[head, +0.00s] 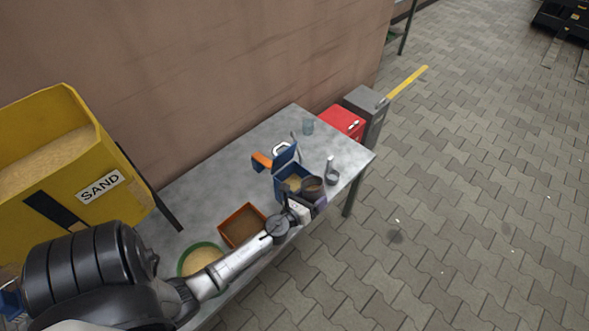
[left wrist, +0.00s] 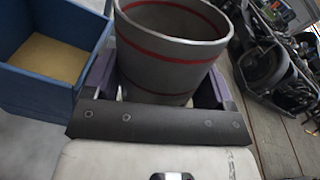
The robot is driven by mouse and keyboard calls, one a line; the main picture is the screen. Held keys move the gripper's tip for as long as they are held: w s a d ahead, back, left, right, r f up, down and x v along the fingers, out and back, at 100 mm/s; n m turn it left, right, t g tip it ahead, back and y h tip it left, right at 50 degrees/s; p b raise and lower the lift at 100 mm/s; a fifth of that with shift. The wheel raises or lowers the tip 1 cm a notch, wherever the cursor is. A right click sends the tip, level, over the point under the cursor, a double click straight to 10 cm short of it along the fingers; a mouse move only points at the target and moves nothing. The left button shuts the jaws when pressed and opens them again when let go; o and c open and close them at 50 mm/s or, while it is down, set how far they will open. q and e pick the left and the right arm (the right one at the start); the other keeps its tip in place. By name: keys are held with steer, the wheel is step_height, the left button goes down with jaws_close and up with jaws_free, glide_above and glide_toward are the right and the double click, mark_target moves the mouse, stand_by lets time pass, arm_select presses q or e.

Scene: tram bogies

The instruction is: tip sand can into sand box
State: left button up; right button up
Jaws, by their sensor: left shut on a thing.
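My left gripper (head: 311,198) is shut on a grey can (head: 313,185) with red bands. In the left wrist view the can (left wrist: 172,48) sits between the purple fingers (left wrist: 165,85), its rim up and roughly upright. Its contents cannot be made out. A blue open-topped box (head: 283,194) stands on the bench just left of the can. In the left wrist view this box (left wrist: 35,92) has a flat layer of sand inside. A yellow bin (head: 136,194) labelled SAND, filled with sand, stands at the left. My right gripper is not in view.
The grey bench (head: 205,188) also bears an orange-brown tray (head: 241,207), a green-rimmed round dish of sand (head: 186,264), a small grey cup (head: 332,177) and a bluish glass (head: 308,127). A red box (head: 343,121) is beyond the bench. The wall runs behind.

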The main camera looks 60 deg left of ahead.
mark_target(303, 191)
arm_select(q)
steer(key=r+n+p, duration=0.1)
steer(key=p, duration=0.1)
steer(key=a+r+p, duration=0.1)
steer(key=r+p, duration=0.1)
steer(key=shift+s+a+r+n, duration=0.1)
steer(key=shift+r+n, duration=0.1)
steer(key=shift+n, duration=0.2)
steer(key=shift+a+n, duration=0.25)
steer(key=shift+n, duration=0.05)
steer(key=shift+f+h, duration=0.15)
steer(key=shift+h, duration=0.25)
steer(key=shift+g+p, duration=0.3)
steer(key=shift+a, duration=0.1)
steer(key=shift+r, duration=0.2)
steer(key=shift+a+n+p, duration=0.15)
steer(key=shift+n+p, duration=0.15)
steer(key=shift+p, duration=0.05)
